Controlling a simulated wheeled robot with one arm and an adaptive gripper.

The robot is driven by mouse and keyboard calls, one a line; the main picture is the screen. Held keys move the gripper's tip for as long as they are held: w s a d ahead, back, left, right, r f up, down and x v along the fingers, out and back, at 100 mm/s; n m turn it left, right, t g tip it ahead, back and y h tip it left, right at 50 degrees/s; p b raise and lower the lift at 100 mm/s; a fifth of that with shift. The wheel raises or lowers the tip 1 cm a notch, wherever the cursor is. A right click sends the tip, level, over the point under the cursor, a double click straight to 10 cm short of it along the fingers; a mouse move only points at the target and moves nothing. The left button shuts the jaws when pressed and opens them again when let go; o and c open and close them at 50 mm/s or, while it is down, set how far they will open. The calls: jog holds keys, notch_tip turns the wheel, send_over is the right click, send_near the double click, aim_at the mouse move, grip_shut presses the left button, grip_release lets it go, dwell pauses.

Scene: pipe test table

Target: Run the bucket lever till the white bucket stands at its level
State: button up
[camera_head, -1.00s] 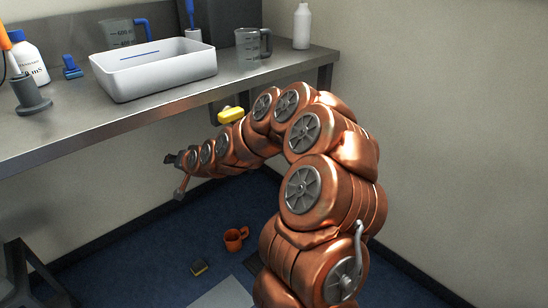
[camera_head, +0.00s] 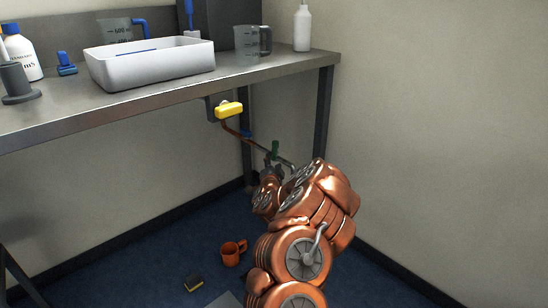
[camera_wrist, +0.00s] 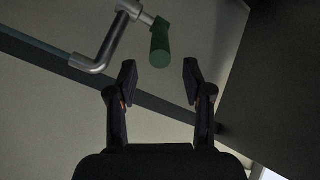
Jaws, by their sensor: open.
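A white rectangular tub (camera_head: 150,72) with a blue line inside stands on the bench; I take it as the white bucket. Under the bench, a yellow handle (camera_head: 228,109) sits at one end of a copper-coloured pipe (camera_head: 236,129). A green handle (camera_head: 275,150) shows lower on the pipework. In the wrist view, a green grip (camera_wrist: 160,45) sits on a bent metal crank (camera_wrist: 105,45). My gripper (camera_wrist: 159,80) is open and empty, with the green grip just beyond and between its fingertips. Which handle is the bucket lever, I cannot tell.
The steel bench (camera_head: 120,104) overhangs the pipework, and its leg (camera_head: 323,112) stands to the right. Jugs (camera_head: 247,40) and bottles (camera_head: 302,28) stand on it. An orange mug (camera_head: 232,252) and a small yellow-and-black block (camera_head: 194,283) lie on the blue floor.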

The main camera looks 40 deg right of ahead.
aim_at(273, 160)
jog(key=shift+b+x, duration=0.55)
jog(key=shift+x, duration=1)
jog(key=shift+b+x, duration=0.6)
jog(key=shift+x, duration=1.1)
jog(key=shift+w, duration=0.1)
jog(key=shift+c, duration=0.5)
grip_shut()
